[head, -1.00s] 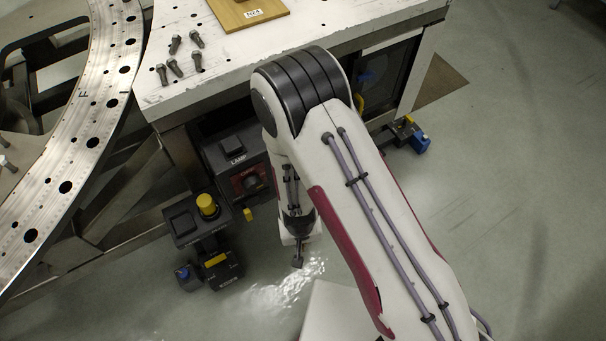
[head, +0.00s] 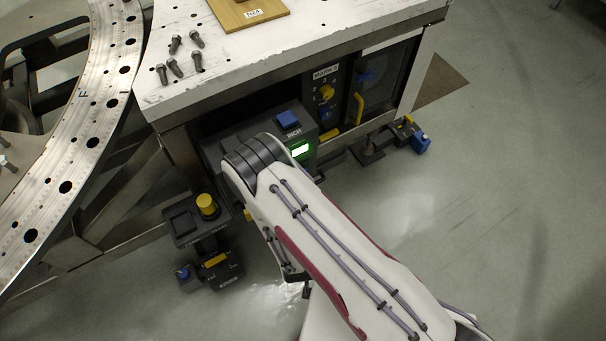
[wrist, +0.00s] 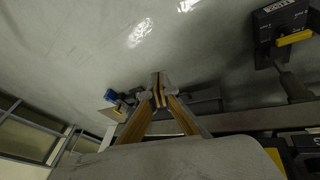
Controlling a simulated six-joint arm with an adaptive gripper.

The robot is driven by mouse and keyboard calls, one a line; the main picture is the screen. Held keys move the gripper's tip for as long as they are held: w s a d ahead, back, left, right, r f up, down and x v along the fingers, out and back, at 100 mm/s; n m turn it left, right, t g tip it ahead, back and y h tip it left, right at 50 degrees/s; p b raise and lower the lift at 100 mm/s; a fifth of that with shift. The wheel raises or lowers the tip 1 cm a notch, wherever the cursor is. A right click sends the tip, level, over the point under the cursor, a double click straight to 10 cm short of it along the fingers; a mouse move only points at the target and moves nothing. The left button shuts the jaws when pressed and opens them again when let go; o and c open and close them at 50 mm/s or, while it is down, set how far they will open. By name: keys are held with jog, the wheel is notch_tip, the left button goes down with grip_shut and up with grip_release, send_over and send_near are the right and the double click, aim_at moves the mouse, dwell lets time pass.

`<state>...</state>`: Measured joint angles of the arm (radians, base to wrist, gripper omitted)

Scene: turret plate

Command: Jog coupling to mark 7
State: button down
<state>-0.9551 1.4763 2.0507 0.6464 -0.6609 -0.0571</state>
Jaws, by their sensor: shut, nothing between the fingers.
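My gripper (wrist: 158,92) is shut and empty in the wrist view, its fingertips together above the grey floor. In the head view my arm hides most of it. A blue button (head: 288,118) labelled INCH stands on a dark control box, with a lit green display (head: 300,149) beside it. The metal ring (head: 75,165) at the left has holes and fine scale marks; I cannot read a mark 7. I cannot tell which part is the coupling.
A pedestal with a yellow round button (head: 207,205) stands left of my arm. Several bolts (head: 173,66) and a wooden board (head: 247,12) lie on the white table top (head: 290,45). A blue-ended floor device (head: 420,144) is at the right. The right-hand floor is open.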

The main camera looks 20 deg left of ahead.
aim_at(307, 174)
jog(key=w+d+t, duration=0.2)
jog(key=w+t, duration=0.3)
jog(key=w, duration=0.1)
jog(key=w+a+r+t+y, duration=0.1)
jog(key=w+a+r+t, duration=0.2)
jog(key=r, duration=0.6)
jog(key=w+t, duration=0.2)
jog(key=w, duration=0.1)
jog(key=shift+r+n+y, duration=0.3)
jog(key=shift+r+n, duration=0.05)
jog(key=shift+n, duration=0.05)
jog(key=shift+w+a, duration=0.1)
jog(key=shift+w, duration=0.15)
jog(key=w+a, duration=0.6)
jog(key=shift+w+a, duration=0.75)
dwell(3.5)
jog(key=shift+s+d, duration=0.75)
jog(key=shift+d, duration=0.05)
